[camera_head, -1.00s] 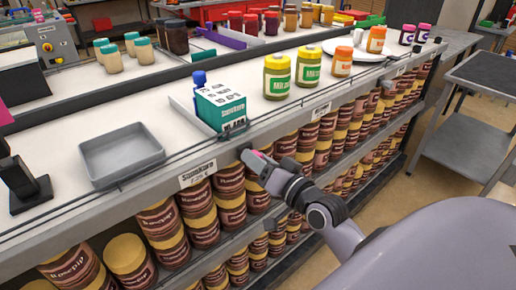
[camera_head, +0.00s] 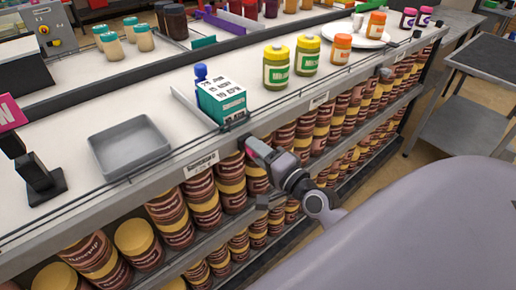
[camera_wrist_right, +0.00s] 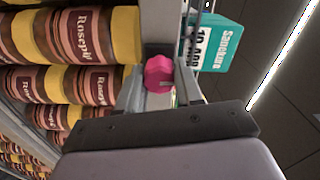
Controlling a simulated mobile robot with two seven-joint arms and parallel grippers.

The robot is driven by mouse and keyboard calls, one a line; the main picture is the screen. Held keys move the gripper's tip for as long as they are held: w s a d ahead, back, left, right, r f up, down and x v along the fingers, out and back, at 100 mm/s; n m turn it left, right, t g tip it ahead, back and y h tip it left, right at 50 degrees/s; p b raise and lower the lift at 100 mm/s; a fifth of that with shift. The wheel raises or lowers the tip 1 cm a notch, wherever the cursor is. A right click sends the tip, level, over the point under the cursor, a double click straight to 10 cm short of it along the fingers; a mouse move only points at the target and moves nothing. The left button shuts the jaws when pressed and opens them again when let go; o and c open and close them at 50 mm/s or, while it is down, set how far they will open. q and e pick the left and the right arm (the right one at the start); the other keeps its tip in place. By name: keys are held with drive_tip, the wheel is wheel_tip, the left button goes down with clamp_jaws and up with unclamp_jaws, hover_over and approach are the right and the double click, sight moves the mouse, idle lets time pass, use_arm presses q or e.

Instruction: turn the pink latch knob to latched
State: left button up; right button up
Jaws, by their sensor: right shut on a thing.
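The pink latch knob (camera_wrist_right: 159,73) shows in the right wrist view, between the two fingers of my right gripper (camera_wrist_right: 161,84). The fingers are on either side of it and shut on it. In the head view my right gripper (camera_head: 257,150) is at the front edge of the counter, just below the teal box, and mostly hides the knob. The knob's exact angle is hard to read. My left gripper is not in view.
The teal box (camera_head: 221,101) stands on the counter just above my right gripper. A grey tray (camera_head: 130,146) lies to its left, and yellow-lidded green jars (camera_head: 277,68) stand to its right. Shelves of brown jars (camera_head: 205,215) lie below the counter edge.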

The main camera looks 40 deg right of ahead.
drive_tip(key=shift+d+r+m, duration=0.1)
drive_tip(key=shift+r+m, duration=0.05)
drive_tip(key=shift+m, duration=0.15)
drive_tip(key=o, duration=1)
drive_tip(key=shift+o, duration=0.2)
drive_tip(key=s+b, duration=0.1)
drive_tip(key=s, duration=0.6)
drive_tip(key=shift+d, duration=0.3)
